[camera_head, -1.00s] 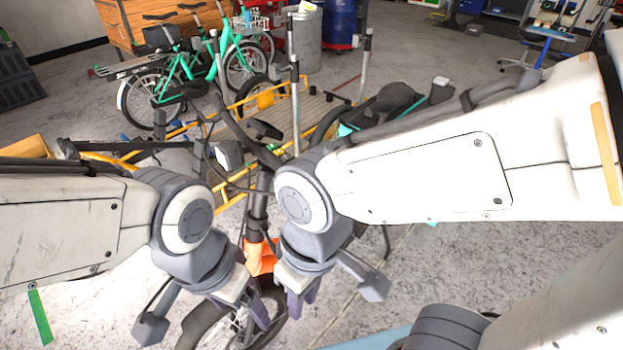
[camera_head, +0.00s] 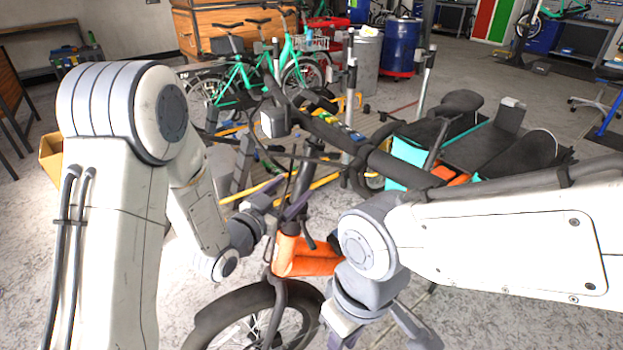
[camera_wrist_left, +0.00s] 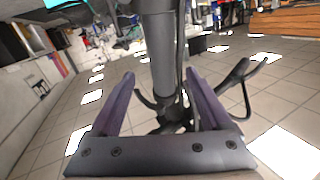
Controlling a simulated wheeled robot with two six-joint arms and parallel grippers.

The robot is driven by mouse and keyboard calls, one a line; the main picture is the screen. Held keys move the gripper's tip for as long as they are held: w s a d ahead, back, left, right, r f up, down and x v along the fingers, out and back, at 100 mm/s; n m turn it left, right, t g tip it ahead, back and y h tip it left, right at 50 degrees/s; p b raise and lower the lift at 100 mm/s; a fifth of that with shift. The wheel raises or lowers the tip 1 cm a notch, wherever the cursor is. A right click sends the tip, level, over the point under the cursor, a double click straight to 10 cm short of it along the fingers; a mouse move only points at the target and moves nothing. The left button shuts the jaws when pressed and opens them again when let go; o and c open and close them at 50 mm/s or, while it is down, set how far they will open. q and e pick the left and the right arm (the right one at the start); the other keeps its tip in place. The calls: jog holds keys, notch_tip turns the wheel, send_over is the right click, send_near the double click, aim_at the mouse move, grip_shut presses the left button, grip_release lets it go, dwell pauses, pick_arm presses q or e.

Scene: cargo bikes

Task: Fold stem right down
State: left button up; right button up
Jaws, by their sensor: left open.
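The dark upright stem (camera_head: 304,172) of the orange cargo bike (camera_head: 302,258) rises from its head tube to the handlebar (camera_head: 377,158). In the left wrist view the stem (camera_wrist_left: 159,50) runs between my two purple fingers. My left gripper (camera_head: 287,208) is open at the stem's lower part, just above the orange frame, with a finger to each side in the wrist view (camera_wrist_left: 165,90). Whether a finger touches the stem I cannot tell. My right gripper (camera_head: 365,336) is low at the bottom edge, right of the front wheel; its fingertips are cut off.
The bike's front wheel (camera_head: 258,318) stands below the frame. Behind are a yellow-framed cargo bike, green bikes (camera_head: 262,80), a blue barrel (camera_head: 400,47) and a grey bin (camera_head: 364,66). A black seat (camera_head: 462,102) is at the right. Floor shows at the left.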

aim_at(313, 167)
pick_arm(q)
jog(key=shift+w+a, duration=0.1)
jog(key=shift+a, duration=0.05)
jog(key=shift+w+h, duration=0.2)
jog(key=shift+h, duration=0.1)
jog(key=p+x, duration=0.1)
jog(key=x, duration=0.9)
jog(key=shift+r, duration=0.15)
grip_shut()
